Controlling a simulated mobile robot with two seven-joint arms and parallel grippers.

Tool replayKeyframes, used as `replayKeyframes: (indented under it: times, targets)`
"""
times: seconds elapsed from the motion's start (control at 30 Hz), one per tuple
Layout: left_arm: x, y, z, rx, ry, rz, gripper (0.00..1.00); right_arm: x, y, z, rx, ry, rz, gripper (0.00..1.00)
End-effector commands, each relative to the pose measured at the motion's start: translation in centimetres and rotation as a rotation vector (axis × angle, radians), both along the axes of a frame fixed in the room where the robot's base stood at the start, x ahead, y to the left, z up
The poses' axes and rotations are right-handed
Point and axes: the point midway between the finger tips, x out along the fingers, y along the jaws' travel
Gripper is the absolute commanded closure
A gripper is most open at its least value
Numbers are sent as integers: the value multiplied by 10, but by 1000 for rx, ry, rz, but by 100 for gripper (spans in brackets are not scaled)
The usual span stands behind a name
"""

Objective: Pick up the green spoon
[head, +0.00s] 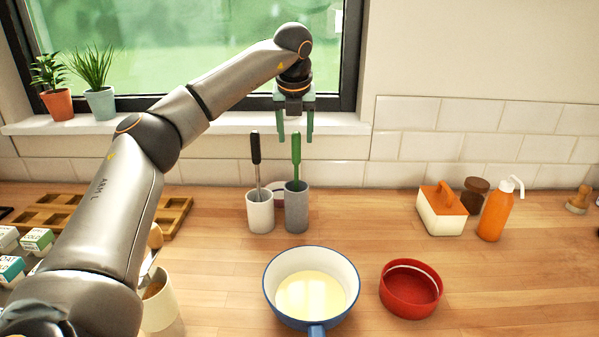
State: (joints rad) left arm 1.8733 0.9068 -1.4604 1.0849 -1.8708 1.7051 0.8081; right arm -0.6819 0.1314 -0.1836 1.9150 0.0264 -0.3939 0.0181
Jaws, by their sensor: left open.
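The green spoon (296,156) stands upright in a grey cup (297,210) on the wooden counter, its handle pointing up. The part of it inside the cup is hidden. My left gripper (296,138) points down over the grey cup, open. Its fingertips appear on either side of the spoon's upper end; I cannot tell from this view whether they are level with it in depth. The fingers do not appear closed on it. My right gripper is out of view.
A white cup (260,214) with a black-handled utensil (256,150) stands just left of the grey cup. A blue-rimmed pan (270,290) and a red bowl (411,305) are in front. A butter dish (440,218) and orange bottle (495,215) stand right.

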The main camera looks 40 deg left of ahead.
Motion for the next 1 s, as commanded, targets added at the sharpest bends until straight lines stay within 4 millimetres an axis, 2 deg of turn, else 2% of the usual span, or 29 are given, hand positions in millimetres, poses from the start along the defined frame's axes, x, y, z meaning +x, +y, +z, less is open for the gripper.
replayKeyframes:
  times: [0.1, 0.37, 0.63, 0.93, 1.0]
  targets:
    - [5, 5, -18, -1, 2, 1, 38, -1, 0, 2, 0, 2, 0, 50]
    - [11, 10, -38, 0, 1, 0, 38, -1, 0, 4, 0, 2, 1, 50]
    - [20, 16, -74, -1, 2, 1, 38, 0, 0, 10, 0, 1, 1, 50]
    - [22, 18, -80, -1, -1, 1, 38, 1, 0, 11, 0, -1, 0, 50]
    - [22, 18, -80, -1, -1, 1, 44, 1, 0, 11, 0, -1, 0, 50]
